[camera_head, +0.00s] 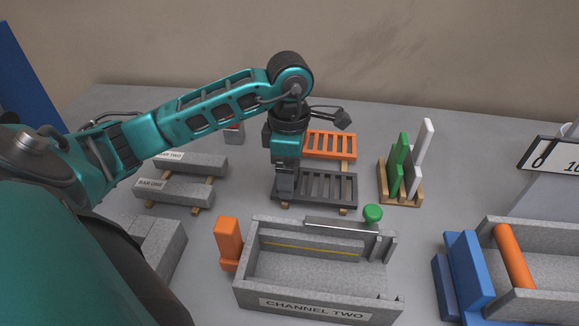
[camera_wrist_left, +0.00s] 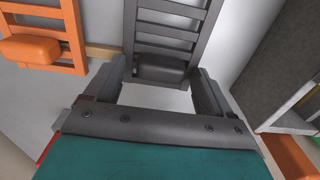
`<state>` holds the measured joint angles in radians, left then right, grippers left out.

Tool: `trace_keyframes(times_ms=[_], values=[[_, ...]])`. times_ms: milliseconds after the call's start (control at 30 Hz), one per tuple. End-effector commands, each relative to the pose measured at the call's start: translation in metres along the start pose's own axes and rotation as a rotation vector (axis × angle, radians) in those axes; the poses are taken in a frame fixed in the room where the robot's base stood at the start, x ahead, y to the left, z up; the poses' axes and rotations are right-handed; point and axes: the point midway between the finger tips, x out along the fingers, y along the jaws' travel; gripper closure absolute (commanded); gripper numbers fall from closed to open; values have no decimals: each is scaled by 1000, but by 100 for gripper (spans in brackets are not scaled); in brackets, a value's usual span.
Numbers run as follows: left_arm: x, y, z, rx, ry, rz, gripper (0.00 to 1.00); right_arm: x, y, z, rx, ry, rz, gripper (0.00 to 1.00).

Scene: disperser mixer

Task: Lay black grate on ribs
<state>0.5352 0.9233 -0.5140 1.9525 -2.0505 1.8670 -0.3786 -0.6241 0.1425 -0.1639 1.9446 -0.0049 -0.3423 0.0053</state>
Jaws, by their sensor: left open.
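The black grate (camera_head: 325,189) lies flat on wooden strips behind the grey trough marked CHANNEL TWO (camera_head: 318,310). My left gripper (camera_head: 285,196) points down at the grate's left end and hides part of it. In the left wrist view, the open gripper (camera_wrist_left: 158,88) has a finger on each side of the dark grip block (camera_wrist_left: 160,68) at the end of the grate (camera_wrist_left: 170,28). I cannot tell whether the fingers touch it. The trough is open, with a yellow line along its inner far wall. I cannot make out ribs for certain. My right gripper is out of view.
An orange grate (camera_head: 330,144) lies behind the black one. A rack with green and white plates (camera_head: 402,170) stands right. Grey bars (camera_head: 175,190) lie left. An orange block (camera_head: 228,243) and green knob (camera_head: 373,213) are by the trough. A blue-ended trough (camera_head: 463,280) stands right.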

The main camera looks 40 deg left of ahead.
Motion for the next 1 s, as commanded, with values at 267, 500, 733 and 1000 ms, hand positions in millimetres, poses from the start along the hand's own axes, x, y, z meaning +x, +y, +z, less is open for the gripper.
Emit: trace_keyframes(times_ms=[267,500,733,1000], values=[[-18,1,0,0,-3,4,17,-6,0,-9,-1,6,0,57],[-75,2,1,0,-4,7,17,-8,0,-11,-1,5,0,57],[-115,1,0,-1,-1,4,17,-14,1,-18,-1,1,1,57],[-128,0,0,0,1,0,17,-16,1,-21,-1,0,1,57]])
